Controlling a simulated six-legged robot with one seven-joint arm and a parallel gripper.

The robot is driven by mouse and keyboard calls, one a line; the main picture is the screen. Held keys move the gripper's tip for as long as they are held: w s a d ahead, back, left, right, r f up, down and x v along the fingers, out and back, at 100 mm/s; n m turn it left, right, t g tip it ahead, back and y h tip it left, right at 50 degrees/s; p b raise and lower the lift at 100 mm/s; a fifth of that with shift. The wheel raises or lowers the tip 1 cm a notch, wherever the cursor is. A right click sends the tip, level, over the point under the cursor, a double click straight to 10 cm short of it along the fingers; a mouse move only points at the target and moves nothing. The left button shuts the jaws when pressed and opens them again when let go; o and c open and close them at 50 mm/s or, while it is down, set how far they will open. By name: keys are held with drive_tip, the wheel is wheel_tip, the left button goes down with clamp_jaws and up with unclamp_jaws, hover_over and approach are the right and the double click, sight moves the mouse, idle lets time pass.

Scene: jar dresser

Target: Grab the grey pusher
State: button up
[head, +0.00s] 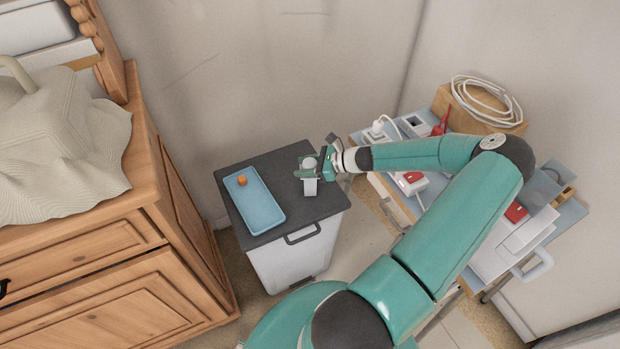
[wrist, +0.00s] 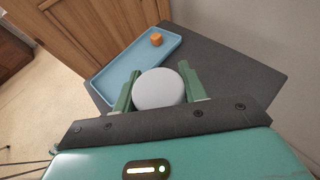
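The grey pusher (head: 310,187) stands on the dark top of a white bin, to the right of a blue tray. Its round pale grey head (wrist: 158,89) fills the space between the fingers in the wrist view. My gripper (head: 309,164) is open around it, with one green finger on each side. The head covers the inner edges of the fingers, so I cannot tell whether they touch the pusher. The pusher looks upright.
The blue tray (head: 264,218) holds a small orange cube (head: 242,180). The dark bin top (head: 292,157) is otherwise bare. A wooden dresser (head: 130,275) stands at the left. A cluttered cart (head: 570,217) with cables stands at the right, below my arm.

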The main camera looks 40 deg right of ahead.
drive_tip(key=shift+c, duration=0.9)
drive_tip(key=shift+r, duration=0.1)
